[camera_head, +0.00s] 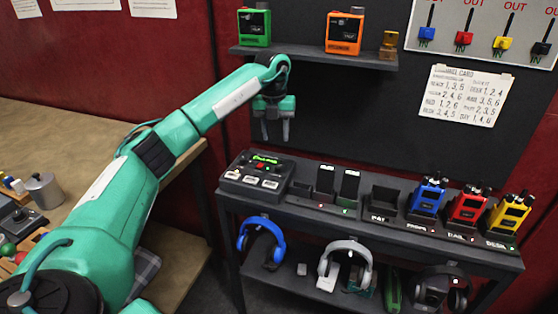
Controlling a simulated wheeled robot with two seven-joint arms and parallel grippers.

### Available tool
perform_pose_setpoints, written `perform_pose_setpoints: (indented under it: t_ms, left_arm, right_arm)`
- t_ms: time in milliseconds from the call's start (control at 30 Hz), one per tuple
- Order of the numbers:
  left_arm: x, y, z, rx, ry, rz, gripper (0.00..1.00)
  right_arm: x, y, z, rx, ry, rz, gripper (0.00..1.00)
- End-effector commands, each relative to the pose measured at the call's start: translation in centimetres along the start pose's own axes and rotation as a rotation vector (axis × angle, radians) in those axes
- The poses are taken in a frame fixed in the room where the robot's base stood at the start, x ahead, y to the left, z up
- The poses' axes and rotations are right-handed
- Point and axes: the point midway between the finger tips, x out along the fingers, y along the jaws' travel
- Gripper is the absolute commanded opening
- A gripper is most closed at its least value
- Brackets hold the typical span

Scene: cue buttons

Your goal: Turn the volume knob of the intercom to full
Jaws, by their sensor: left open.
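A dark box with a lit green display and small buttons (258,178) sits on the left end of the black table; it may be the intercom, but no label on it names it so. I cannot make out a volume knob on it at this size. My left gripper (274,138) hangs above and just behind this box, fingers pointing down, apart and empty. It does not appear to touch anything. My right gripper is out of view.
Along the black table (360,228) stand dark charging slots, then blue (427,195), red (467,205) and yellow (508,215) radios. Headphones hang on the shelf below. A wall shelf (320,54) above holds a green and an orange device. A wooden bench (70,140) is at left.

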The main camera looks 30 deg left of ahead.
Motion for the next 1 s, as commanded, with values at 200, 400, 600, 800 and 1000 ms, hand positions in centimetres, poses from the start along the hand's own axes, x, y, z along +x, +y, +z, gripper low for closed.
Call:
perform_pose_setpoints:
  t_ms: [200,400,600,800,1000]
  left_arm:
    - [4.9,-0.1,-0.1,0.001,0.004,0.001,0.43]
    - [8.5,-0.1,-0.1,0.001,0.003,0.000,0.43]
    - [10.4,-0.1,-0.1,0.002,0.002,-0.001,0.43]
    - [10.8,-0.1,0.0,0.002,0.000,-0.002,0.43]
    - [10.8,-0.1,0.0,0.002,0.000,-0.002,0.31]
  right_arm:
    - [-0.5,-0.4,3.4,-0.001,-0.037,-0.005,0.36]
    - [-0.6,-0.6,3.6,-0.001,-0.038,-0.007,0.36]
    - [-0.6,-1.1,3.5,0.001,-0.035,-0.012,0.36]
    - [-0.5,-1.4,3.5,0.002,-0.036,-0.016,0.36]
    - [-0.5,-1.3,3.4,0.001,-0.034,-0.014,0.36]
